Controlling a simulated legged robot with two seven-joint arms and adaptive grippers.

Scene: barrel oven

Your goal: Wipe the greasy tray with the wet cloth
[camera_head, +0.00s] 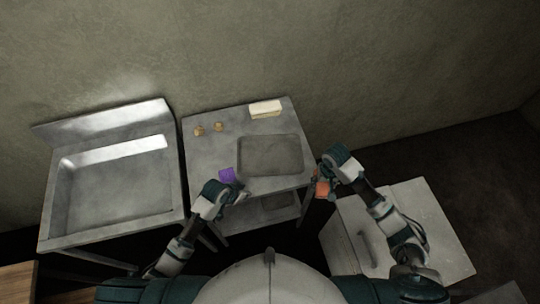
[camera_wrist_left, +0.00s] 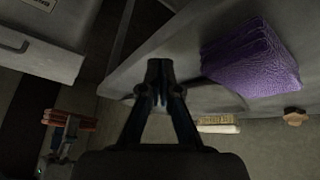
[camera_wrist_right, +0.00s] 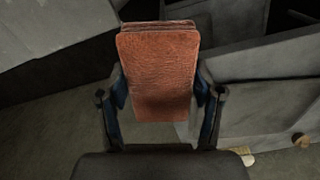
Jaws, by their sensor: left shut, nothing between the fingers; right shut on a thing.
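The tray (camera_head: 270,155) lies on the metal table and looks dull grey. A folded purple cloth (camera_head: 228,174) lies on the table's front left part; it also shows in the left wrist view (camera_wrist_left: 250,60). My left gripper (camera_head: 238,188) is shut and empty beside the purple cloth; its closed fingertips show in the left wrist view (camera_wrist_left: 159,66). My right gripper (camera_head: 324,180) is shut on a folded orange cloth (camera_wrist_right: 158,70) and holds it off the table's right front side. I cannot tell from the pictures which cloth is wet.
A metal sink (camera_head: 115,190) stands to the left. A grey cabinet with a handle (camera_head: 425,215) stands to the right.

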